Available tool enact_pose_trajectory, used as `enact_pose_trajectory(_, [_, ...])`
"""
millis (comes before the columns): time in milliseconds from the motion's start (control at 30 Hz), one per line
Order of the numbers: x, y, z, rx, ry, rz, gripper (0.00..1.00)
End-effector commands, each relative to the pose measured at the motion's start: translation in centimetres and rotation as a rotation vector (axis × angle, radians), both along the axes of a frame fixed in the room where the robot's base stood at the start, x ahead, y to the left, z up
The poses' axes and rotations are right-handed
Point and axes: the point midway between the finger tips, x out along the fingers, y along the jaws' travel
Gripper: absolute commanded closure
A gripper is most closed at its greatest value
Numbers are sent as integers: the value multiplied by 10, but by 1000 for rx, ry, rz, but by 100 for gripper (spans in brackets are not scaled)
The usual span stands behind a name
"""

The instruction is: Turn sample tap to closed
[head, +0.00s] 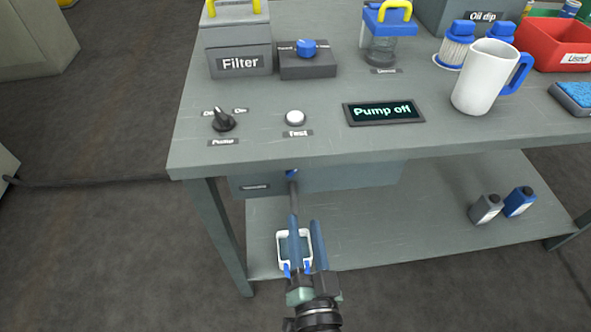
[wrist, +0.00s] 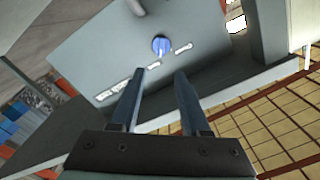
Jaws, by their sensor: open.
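A round blue tap knob (wrist: 161,46) sits on the grey panel of the box under the bench top, in the wrist view. A lighter pointer on it points down in that picture, between two small labels too blurred to read. A longer label (wrist: 113,90) is to the left. In the head view only a bit of the blue knob (head: 291,172) shows below the bench edge. My gripper (head: 305,220) is below and in front of it, open and empty. In the wrist view its two fingers (wrist: 158,88) point at the panel, apart from the knob.
The bench top (head: 400,155) overhangs the box (head: 350,178). On top are a pump switch (head: 224,120), a white button (head: 295,117), a "Pump off" display (head: 384,110) and a white mug (head: 485,78). Two bottles (head: 503,204) stand on the lower shelf.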

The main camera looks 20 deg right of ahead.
Motion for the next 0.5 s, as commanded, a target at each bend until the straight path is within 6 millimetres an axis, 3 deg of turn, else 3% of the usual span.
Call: enact_pose_trajectory(500, [86,-24,-1,-4,-4,2,54])
